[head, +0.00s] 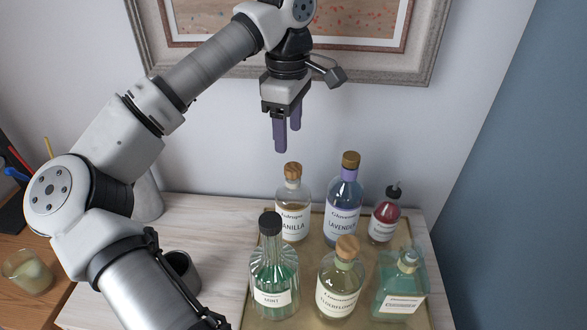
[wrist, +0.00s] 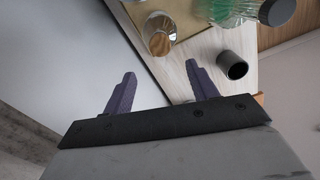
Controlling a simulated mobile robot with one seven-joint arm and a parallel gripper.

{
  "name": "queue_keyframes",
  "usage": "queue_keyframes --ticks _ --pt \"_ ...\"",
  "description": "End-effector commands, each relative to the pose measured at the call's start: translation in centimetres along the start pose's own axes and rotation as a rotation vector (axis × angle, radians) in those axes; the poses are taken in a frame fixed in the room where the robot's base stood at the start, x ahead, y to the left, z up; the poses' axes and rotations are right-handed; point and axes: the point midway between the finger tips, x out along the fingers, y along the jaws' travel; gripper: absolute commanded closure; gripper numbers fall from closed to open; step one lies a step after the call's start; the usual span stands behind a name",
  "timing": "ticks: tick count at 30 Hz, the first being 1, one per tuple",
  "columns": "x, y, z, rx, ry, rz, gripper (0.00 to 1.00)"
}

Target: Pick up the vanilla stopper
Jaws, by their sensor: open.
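The vanilla stopper (head: 293,170) is a round wooden cork in the neck of the clear vanilla bottle (head: 292,214), which stands upright at the back left of the tray. My gripper (head: 288,140) is open and empty, fingers pointing down, above the stopper and apart from it. In the wrist view the bottle, seen from above, shows a brown round top (wrist: 160,43) just beyond and between my two fingertips (wrist: 159,69).
The tray (head: 310,222) also holds a lavender bottle (head: 343,205), a red dropper bottle (head: 384,215), a black-capped green bottle (head: 273,275), an elderflower bottle (head: 339,285) and a teal bottle (head: 401,290). A dark cup (head: 182,268) stands left. A framed picture (head: 430,50) hangs behind.

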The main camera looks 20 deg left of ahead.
Motion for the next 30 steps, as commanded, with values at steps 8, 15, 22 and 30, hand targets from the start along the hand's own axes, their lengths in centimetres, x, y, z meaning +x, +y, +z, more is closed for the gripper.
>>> queue_keyframes --ticks 8,15,22,30 --pt "2.7 0.0 0.1 0.000 0.000 0.001 0.42" --pt "5.1 -0.3 0.6 0.002 0.000 0.000 0.42" --pt "7.8 -0.4 0.9 0.000 -0.001 0.001 0.42" --pt "7.7 -0.4 0.9 0.001 0.000 0.001 0.47"
